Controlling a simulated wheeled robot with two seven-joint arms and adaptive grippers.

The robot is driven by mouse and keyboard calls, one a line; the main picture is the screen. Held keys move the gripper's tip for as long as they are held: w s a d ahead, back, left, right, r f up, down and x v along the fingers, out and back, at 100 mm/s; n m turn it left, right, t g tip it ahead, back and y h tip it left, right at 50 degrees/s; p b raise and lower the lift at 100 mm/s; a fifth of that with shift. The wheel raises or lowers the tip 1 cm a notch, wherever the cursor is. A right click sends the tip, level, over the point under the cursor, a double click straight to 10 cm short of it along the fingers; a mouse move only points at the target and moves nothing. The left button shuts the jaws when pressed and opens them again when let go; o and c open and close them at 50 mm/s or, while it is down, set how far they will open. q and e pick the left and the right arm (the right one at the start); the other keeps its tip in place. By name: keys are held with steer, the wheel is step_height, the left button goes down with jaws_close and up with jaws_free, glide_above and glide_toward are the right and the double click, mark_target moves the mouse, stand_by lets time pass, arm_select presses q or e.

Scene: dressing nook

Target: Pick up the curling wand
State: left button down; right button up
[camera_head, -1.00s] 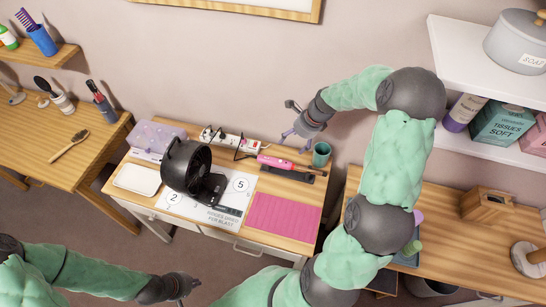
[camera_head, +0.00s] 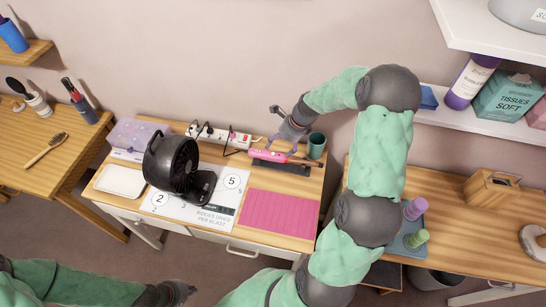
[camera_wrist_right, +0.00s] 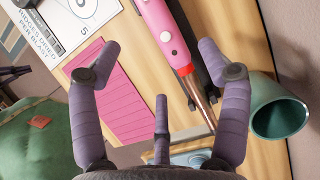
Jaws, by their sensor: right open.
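The curling wand (camera_head: 271,157) is pink with a dark and copper barrel. It lies on a black rest (camera_head: 281,167) at the back right of the small table. In the right wrist view the wand (camera_wrist_right: 163,35) runs down between my spread fingers, with a red ring and a copper barrel below the pink handle. My right gripper (camera_head: 286,137) is open just above the wand; its purple fingers (camera_wrist_right: 160,75) do not grip anything.
A teal cup (camera_head: 316,146) stands close to the right of the wand. A pink mat (camera_head: 280,212) lies in front. A black fan-like device (camera_head: 172,166) stands on a numbered sheet (camera_head: 226,212). A white power strip (camera_head: 215,133) with cables is behind.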

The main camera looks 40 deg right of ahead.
mark_target(272, 155)
steer(key=x, duration=0.3)
steer(key=shift+f+b, duration=0.1)
steer(key=shift+b, duration=0.25)
steer(key=b+x, duration=0.2)
steer(key=x, duration=0.3)
steer(key=shift+s, duration=0.1)
jaws_close()
